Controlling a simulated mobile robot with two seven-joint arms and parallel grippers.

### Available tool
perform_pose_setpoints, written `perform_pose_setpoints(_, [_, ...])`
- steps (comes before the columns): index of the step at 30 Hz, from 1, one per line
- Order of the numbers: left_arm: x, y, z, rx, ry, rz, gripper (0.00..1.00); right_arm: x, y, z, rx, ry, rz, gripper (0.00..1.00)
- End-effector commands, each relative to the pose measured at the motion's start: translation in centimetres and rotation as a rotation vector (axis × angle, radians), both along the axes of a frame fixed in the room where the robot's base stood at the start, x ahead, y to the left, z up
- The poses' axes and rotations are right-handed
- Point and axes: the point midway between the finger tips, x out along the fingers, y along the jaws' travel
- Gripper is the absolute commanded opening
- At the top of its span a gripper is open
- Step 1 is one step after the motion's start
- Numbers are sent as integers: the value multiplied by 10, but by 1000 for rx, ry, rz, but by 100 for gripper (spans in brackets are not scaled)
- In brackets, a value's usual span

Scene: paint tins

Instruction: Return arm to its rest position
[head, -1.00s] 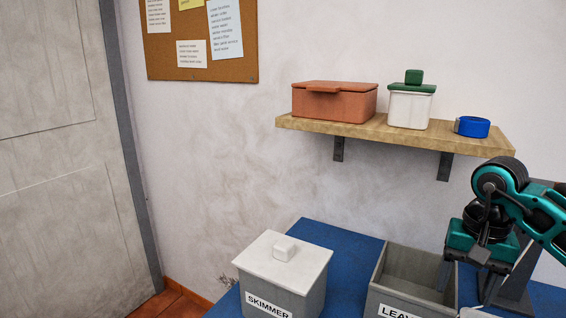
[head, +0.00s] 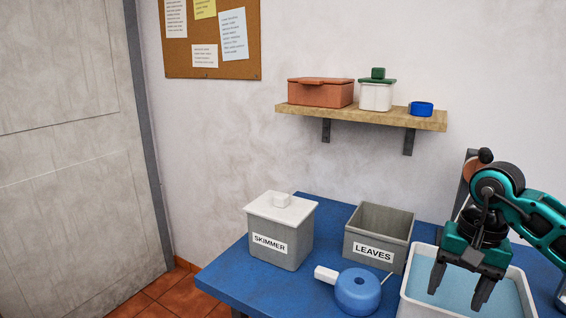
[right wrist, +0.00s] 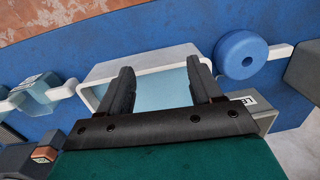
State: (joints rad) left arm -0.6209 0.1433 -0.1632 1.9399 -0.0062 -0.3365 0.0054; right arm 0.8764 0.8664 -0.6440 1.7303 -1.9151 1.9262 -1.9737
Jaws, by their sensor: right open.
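My right gripper (head: 459,287) is teal with dark fingers. It hangs open and empty, pointing down above a white tub (head: 414,262) of pale blue water at the right of the table. In the right wrist view its two fingers (right wrist: 162,88) stand apart with nothing between them, and the tub's rim (right wrist: 140,68) shows behind them. My right arm (head: 541,222) comes in from the right edge of the head view. My left gripper is not in view.
The blue table (head: 228,273) bears a lidded SKIMMER bin (head: 278,238), an open LEAVES bin (head: 372,253) and a round blue float (head: 358,291) with a white handle. A wall shelf (head: 360,117) holds a terracotta box (head: 320,93), a white jar (head: 376,96) and a blue roll (head: 421,109).

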Motion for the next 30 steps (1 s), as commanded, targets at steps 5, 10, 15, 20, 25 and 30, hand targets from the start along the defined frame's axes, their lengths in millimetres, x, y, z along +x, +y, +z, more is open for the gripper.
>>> perform_pose_setpoints(5, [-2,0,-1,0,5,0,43,-19,96,-41,392,98,-127,65])
perform_pose_setpoints(10, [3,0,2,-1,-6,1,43,-47,191,-43,863,350,-422,65])
perform_pose_setpoints(15, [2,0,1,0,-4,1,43,-56,246,-14,1326,824,-899,65])
perform_pose_setpoints(20, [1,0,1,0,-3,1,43,-37,237,-7,1628,1423,-1439,65])
perform_pose_setpoints(25, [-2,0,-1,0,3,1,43,-23,189,-62,-1414,-1775,1648,65])
perform_pose_setpoints(30, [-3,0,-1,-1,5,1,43,-59,143,-164,-734,-1400,1171,65])
